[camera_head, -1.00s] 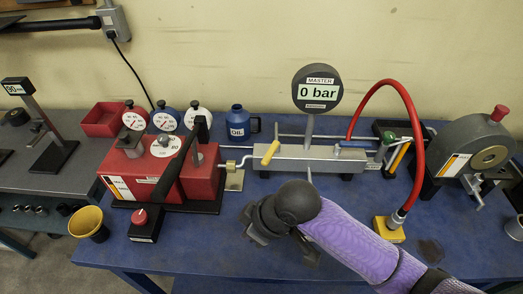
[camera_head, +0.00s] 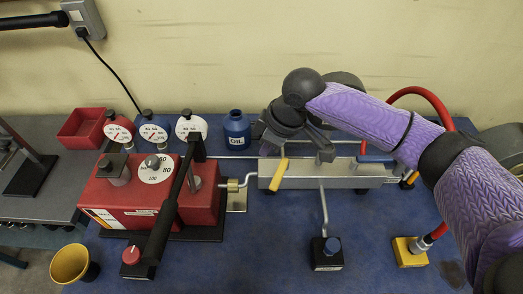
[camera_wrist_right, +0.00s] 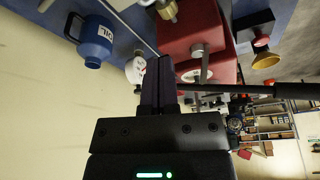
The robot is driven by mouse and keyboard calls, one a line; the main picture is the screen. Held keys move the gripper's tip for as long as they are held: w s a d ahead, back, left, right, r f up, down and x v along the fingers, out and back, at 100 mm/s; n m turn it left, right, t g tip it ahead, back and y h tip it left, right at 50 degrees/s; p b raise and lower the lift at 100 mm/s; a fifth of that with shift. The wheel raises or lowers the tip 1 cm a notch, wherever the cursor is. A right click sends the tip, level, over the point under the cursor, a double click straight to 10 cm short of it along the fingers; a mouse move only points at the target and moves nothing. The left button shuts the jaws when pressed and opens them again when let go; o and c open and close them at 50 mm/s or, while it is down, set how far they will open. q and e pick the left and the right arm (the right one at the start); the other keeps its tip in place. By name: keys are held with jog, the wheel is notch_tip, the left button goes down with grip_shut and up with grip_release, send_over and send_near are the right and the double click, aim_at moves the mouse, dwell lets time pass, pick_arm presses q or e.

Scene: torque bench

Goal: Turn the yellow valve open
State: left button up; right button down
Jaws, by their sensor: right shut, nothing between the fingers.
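The yellow valve handle (camera_head: 279,174) is a slanted yellow lever at the left end of the long grey metal block (camera_head: 340,175). My right gripper (camera_head: 268,141) is above and behind the handle, in front of the oil bottle's right side. In the right wrist view its dark fingers (camera_wrist_right: 158,84) are together, with nothing between them. The yellow handle is not clear in that view. I see no contact between gripper and handle in the head view. My left gripper is out of view.
A red tester box (camera_head: 125,190) with dials and a long black lever (camera_head: 165,215) stands left. A blue oil bottle (camera_head: 236,130) stands behind. My right arm hides the master gauge.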

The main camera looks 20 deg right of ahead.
aim_at(280, 175)
notch_tip(280, 175, down, 9)
jog(key=shift+s+d+f, duration=0.15)
jog(key=shift+s+d, duration=0.1)
dwell(0.4)
